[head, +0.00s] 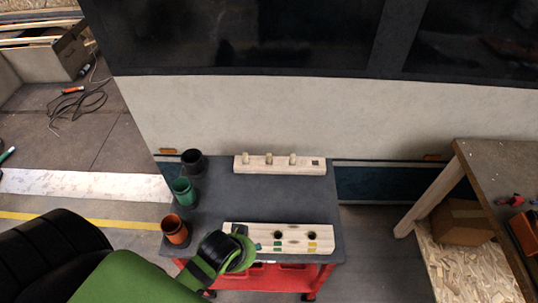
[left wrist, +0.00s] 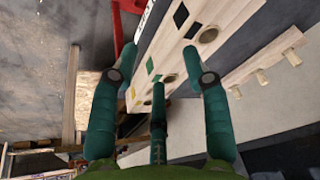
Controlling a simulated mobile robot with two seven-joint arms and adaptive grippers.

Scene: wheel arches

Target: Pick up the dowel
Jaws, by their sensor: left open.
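Three short pale wooden dowels stand in a row on a wooden rail (head: 304,169) at the back of the grey table: a left dowel (head: 245,158), a middle dowel (head: 269,159) and a right dowel (head: 292,159). A dark square mark is at the rail's right end. The rail with its pegs also shows at the right of the left wrist view (left wrist: 262,77). My left gripper (head: 248,241) is open over the left end of the front block, apart from the dowels. Its teal fingers (left wrist: 159,80) are spread with no dowel between them. My right gripper is not in view.
A front wooden block (head: 295,230) has dark round holes and coloured marks. Black (head: 193,161), green (head: 184,190) and orange (head: 175,230) cups stand along the table's left edge. The grey tabletop (head: 250,198) is clear between block and rail. A pale wall rises behind.

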